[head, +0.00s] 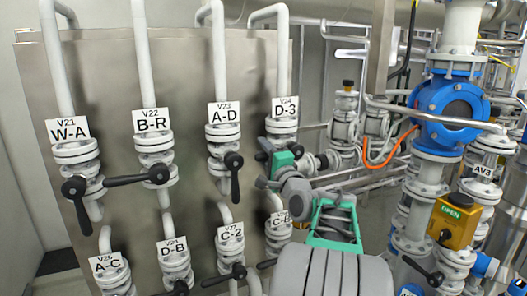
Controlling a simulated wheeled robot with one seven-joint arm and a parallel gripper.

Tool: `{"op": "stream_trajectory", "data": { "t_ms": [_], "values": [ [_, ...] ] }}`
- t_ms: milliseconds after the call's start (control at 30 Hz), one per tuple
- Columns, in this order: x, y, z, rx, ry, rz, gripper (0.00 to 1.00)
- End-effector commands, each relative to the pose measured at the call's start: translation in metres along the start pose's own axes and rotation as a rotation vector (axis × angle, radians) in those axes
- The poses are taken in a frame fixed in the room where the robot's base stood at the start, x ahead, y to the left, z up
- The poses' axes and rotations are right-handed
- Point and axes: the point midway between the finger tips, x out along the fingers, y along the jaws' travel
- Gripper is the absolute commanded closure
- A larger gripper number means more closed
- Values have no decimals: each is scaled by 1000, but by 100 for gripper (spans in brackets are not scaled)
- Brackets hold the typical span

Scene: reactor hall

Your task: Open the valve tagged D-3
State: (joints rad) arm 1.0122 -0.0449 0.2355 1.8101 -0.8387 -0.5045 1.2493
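The tag D-3 (286,108), marked V24 above, is on the rightmost valve of the upper row on the steel panel. The white flanged body of valve D-3 (281,127) shows just below the tag. My gripper (265,150), with teal and dark parts, is right in front of the lower part of this valve.
Valve A-D (222,140), with a black handle pointing down, is close on the left. Valves B-R (154,150) and W-A (76,155) are farther left. A lower row includes C-2 (231,240).

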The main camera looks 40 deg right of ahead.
Motion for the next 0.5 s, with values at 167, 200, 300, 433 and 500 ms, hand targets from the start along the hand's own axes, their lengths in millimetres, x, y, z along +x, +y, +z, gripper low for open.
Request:
{"op": "stream_trajectory", "data": {
  "t_ms": [167,200,300,433,500],
  "values": [
    [0,0,0,0,0,0,84],
    [0,0,0,0,0,0,87],
    [0,0,0,0,0,0,95],
    [0,0,0,0,-1,0,100],
    [0,0,0,0,-1,0,100]
  ]
}}
